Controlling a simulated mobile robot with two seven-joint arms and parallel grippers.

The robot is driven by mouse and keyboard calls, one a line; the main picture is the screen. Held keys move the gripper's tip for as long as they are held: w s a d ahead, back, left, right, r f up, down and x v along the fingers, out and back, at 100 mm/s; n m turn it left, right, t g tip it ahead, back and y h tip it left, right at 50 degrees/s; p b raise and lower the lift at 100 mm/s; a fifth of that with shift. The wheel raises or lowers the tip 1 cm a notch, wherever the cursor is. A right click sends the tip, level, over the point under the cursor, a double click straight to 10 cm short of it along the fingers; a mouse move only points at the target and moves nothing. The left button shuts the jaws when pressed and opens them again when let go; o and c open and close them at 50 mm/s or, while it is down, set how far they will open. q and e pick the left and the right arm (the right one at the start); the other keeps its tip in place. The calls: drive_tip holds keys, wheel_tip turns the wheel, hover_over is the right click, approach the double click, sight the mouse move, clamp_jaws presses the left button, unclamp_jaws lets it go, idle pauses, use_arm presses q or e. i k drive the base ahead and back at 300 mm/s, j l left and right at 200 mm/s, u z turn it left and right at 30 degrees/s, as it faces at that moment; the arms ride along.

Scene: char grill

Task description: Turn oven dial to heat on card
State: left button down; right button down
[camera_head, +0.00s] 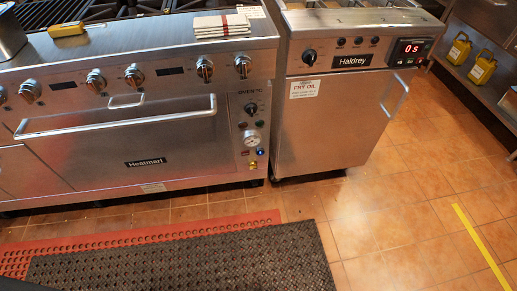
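The oven dial (251,109) is a small dark knob under the "OVEN °C" label, on the right part of the steel range (190,127). Its exact setting is too small to read. A small pale card (252,12) with tiny markings lies on the top right of the range, beside the folded cloths; its text is not readable. The oven door (130,140) marked "Heatmart" is shut, with a long bar handle (115,117). A round gauge (252,138) sits below the dial. Neither of my grippers is in view.
Several larger knobs (205,68) line the front above the oven. Folded white cloths (221,26) lie on top. A Haldrey fryer (330,125) stands close at the right.

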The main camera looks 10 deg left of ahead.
sight(251, 109)
drive_tip(key=i+j, duration=0.15)
drive_tip(key=i, duration=0.2)
drive_tip(key=i+j, duration=0.2)
drive_tip(key=i, duration=0.15)
drive_tip(key=i+j, duration=0.15)
drive_tip(key=i, duration=0.2)
